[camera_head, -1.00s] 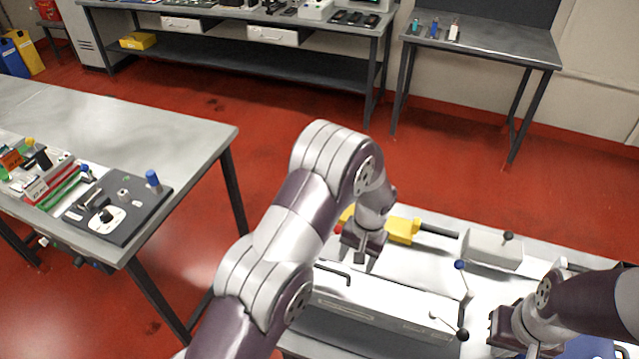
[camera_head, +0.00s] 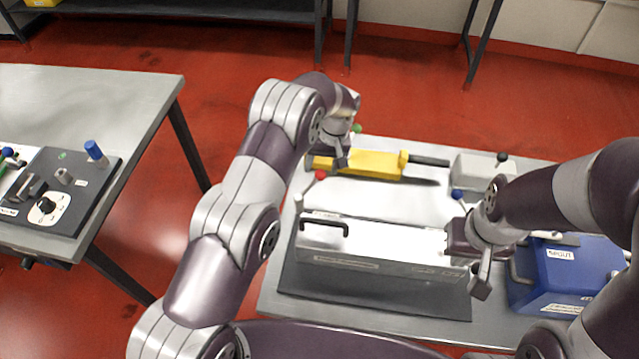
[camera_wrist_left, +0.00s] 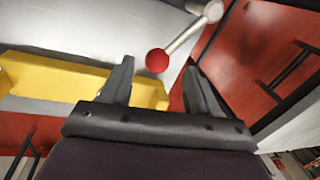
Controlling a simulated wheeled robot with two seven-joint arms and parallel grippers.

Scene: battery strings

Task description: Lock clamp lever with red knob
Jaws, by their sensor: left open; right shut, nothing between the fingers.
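The red knob (camera_head: 320,174) sits at the far left of the white-topped battery box (camera_head: 385,240). In the left wrist view the red knob (camera_wrist_left: 157,61) is on the end of a silver lever rod (camera_wrist_left: 186,37), between the fingertips and beyond them, apart from both. My left gripper (camera_head: 340,158) is open, close behind and right of the red knob in the head view; its fingers (camera_wrist_left: 158,75) fill the wrist view. My right gripper (camera_head: 483,272) is shut and empty at the box's right end.
A yellow tool (camera_head: 370,164) with a black handle lies behind the box. A blue knob (camera_head: 457,194), a grey box with a black knob (camera_head: 502,157) and a blue case (camera_head: 565,275) are to the right. Another table (camera_head: 110,100) stands left, across a floor gap.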

